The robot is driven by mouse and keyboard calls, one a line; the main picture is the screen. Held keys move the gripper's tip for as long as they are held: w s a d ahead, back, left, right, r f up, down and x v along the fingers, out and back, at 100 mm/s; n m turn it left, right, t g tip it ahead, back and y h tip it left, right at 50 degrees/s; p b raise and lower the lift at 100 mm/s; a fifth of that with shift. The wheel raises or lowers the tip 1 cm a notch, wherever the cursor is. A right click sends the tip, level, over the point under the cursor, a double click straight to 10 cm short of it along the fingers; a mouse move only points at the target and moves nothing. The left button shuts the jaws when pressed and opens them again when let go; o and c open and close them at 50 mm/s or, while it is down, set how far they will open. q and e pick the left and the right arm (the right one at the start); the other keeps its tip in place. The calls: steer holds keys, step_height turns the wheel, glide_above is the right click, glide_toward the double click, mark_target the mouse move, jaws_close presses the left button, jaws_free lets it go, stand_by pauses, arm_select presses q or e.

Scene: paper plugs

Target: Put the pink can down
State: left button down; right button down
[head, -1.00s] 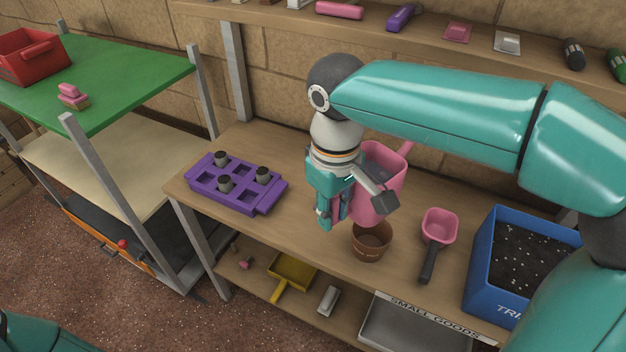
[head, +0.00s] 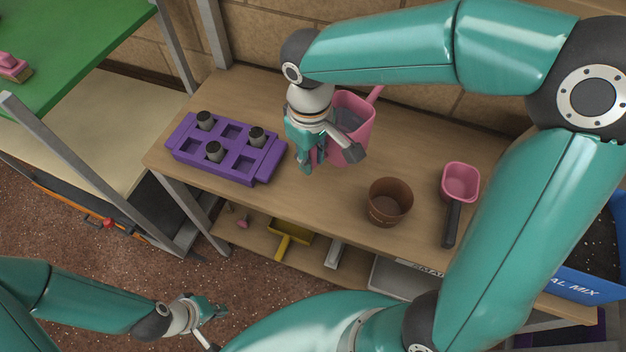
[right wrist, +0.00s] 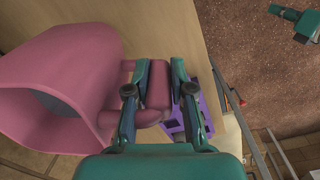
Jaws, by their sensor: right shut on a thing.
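The pink can (head: 359,127), a watering can with a spout, is upright or nearly so over the back middle of the wooden bench. I cannot tell whether its base touches the bench. My right gripper (head: 306,165) is on the can's left side. In the right wrist view its fingers (right wrist: 158,92) are shut on the pink handle, with the can body (right wrist: 62,75) to the left. The gripper and wrist hide part of the can in the head view. My left gripper (head: 218,312) is low in front of the bench, away from the can; its fingers are too small to read.
A purple tray (head: 238,172) with several sockets and dark plugs lies left of the can. A brown pot (head: 390,202) stands in front to the right, then a pink scoop (head: 460,183) and a blue soil box (head: 590,284). Bare bench (head: 345,195) lies between tray and pot.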

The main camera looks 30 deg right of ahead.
step_height(320, 180, down, 10)
steer(key=shift+r, duration=0.1)
stand_by(0.4)
steer(key=c, duration=1)
jaws_free()
steer(key=shift+r, duration=0.1)
step_height(320, 180, up, 12)
steer(key=shift+a+f, duration=0.1)
steer(key=shift+a, duration=0.05)
steer(key=shift+s, duration=0.1)
